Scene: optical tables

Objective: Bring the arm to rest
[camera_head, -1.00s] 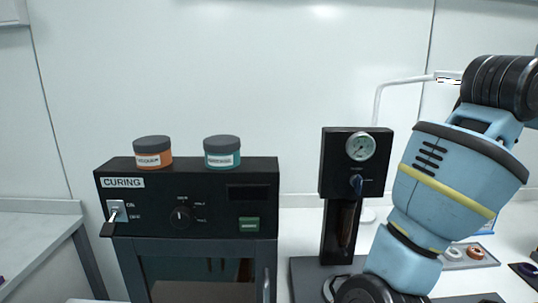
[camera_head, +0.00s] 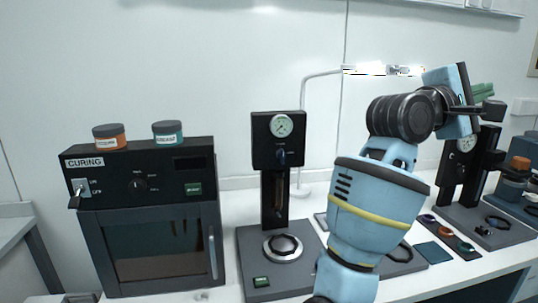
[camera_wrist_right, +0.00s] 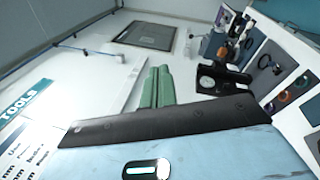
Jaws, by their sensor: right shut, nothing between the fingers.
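My right arm (camera_head: 375,205) rises from the bottom of the head view and bends to the right at a black joint. My right gripper (camera_head: 484,91) is at its end, at the upper right, held in the air in front of the wall. Its two green fingers lie together with nothing between them. They also show side by side in the wrist view (camera_wrist_right: 157,86). My left gripper is in neither view.
A black curing oven (camera_head: 140,172) stands at left, with an orange jar (camera_head: 109,137) and a teal jar (camera_head: 168,133) on top. A gauge press (camera_head: 277,140) stands mid-bench, partly beside my arm. Another gauge stand (camera_head: 458,165) and small trays are at right.

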